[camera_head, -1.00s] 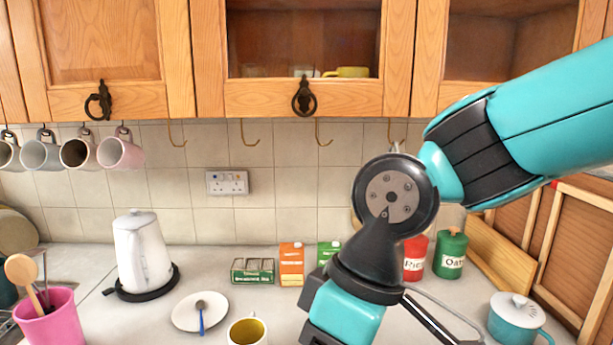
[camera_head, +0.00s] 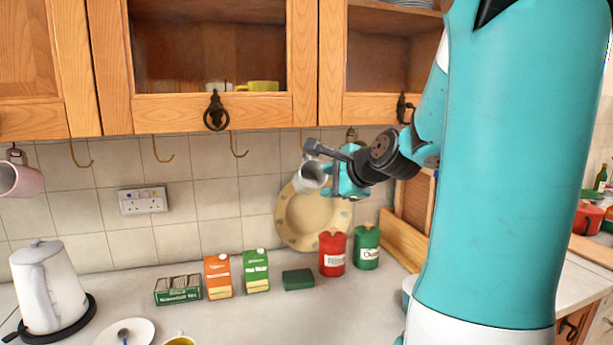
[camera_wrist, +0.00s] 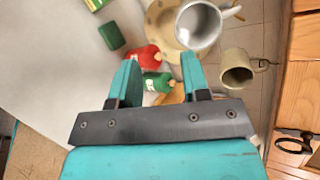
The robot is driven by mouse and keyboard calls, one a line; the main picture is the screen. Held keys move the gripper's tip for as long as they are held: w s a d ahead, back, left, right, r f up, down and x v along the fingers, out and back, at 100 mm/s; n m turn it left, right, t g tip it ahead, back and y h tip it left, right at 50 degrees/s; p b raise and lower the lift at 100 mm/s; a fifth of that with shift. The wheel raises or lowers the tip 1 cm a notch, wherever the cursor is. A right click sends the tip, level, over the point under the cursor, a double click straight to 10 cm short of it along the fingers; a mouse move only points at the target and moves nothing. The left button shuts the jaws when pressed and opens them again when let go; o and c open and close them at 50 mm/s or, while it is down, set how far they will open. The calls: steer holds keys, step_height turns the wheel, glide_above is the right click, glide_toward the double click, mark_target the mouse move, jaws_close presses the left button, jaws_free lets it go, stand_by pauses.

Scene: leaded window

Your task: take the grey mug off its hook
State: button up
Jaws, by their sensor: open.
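A light grey mug (camera_head: 310,176) hangs below the upper cupboards, just left of my gripper (camera_head: 338,180) in the head view. Its hook is largely hidden by my gripper. In the wrist view the grey mug (camera_wrist: 198,25) shows its open mouth, with its handle at the upper right. It lies beyond and right of the fingertips of my gripper (camera_wrist: 160,70). My gripper is open, with nothing between its fingers. A beige mug (camera_wrist: 237,68) hangs right of the fingers in the wrist view; I cannot make it out in the head view.
A large cream plate (camera_head: 300,225) leans on the tiles behind the grey mug. A red canister (camera_head: 332,255), a green canister (camera_head: 367,248) and cartons (camera_head: 218,278) stand below. A pink mug (camera_head: 20,178) hangs far left. Empty hooks (camera_head: 163,150) lie between. The cupboard (camera_head: 215,112) is close above.

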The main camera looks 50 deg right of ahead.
mark_target(308, 187)
steer(key=w+d+f+p, duration=0.2)
steer(key=w, duration=0.2)
steer(key=w+d+f+m+p, duration=0.1)
steer(key=w+d+f+p, duration=0.1)
steer(key=w+d, duration=0.1)
steer(key=w+d+f+m+h+p, duration=0.1)
steer(key=w+d+p, duration=0.1)
steer(key=w, duration=0.4)
steer(key=shift+d+f+p, duration=0.35)
steer(key=shift+f+p, duration=0.05)
steer(key=shift+p, duration=0.1)
steer(key=shift+w+d+f, duration=0.15)
steer(key=shift+w+f, duration=0.1)
steer(key=shift+w, duration=0.15)
jaws_close()
